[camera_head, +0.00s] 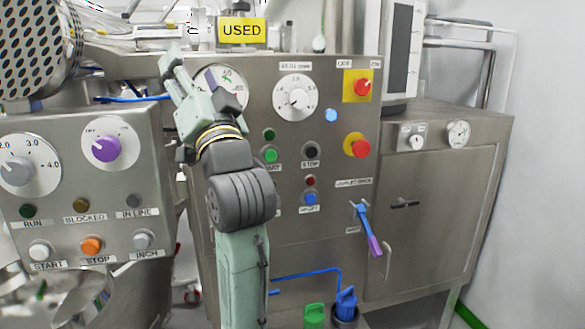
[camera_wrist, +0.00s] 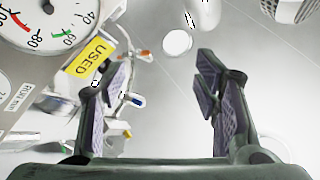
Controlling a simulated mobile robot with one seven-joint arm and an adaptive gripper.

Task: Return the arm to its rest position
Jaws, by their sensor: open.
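My arm rises from the bottom middle of the head view, in front of the steel control panel (camera_head: 330,220). My gripper (camera_head: 168,62) is at the arm's upper end, near the panel's top left, and partly covers a dial there. In the wrist view my gripper (camera_wrist: 162,80) shows both fingers wide apart with nothing between them. A yellow USED sign (camera_wrist: 90,57) and a dial with red and green marks (camera_wrist: 35,30) lie to the left of the fingers in that view.
A second panel (camera_head: 70,200) with a purple knob (camera_head: 106,149) stands left of my arm. A red emergency button (camera_head: 357,145) and a blue-purple lever (camera_head: 368,230) are on the panel to the right. A perforated drum (camera_head: 35,50) is at upper left.

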